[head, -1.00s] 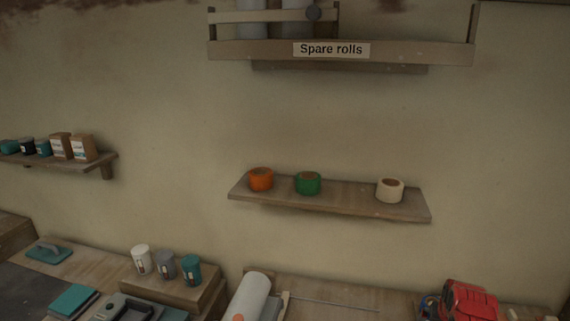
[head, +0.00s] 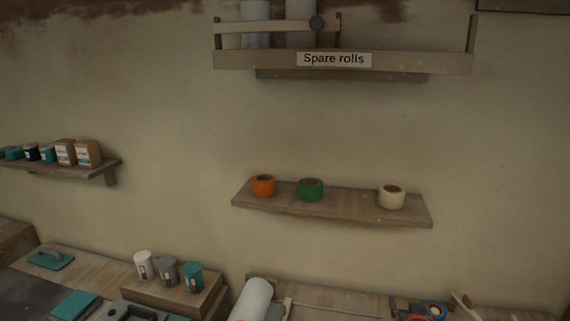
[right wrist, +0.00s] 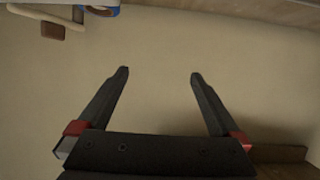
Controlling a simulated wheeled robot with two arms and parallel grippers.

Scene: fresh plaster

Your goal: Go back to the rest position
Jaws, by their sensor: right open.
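My right gripper (right wrist: 160,73) is open and empty in the right wrist view. Its two dark fingers, with red parts near their base, are spread in front of a plain plaster-coloured surface and touch nothing that I can see. I cannot make out the right gripper in the head view. My left gripper is in neither view.
A wall shelf (head: 330,214) holds an orange roll (head: 263,187), a green roll (head: 311,190) and a cream roll (head: 391,198). Above hangs a "Spare rolls" rack (head: 420,64).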

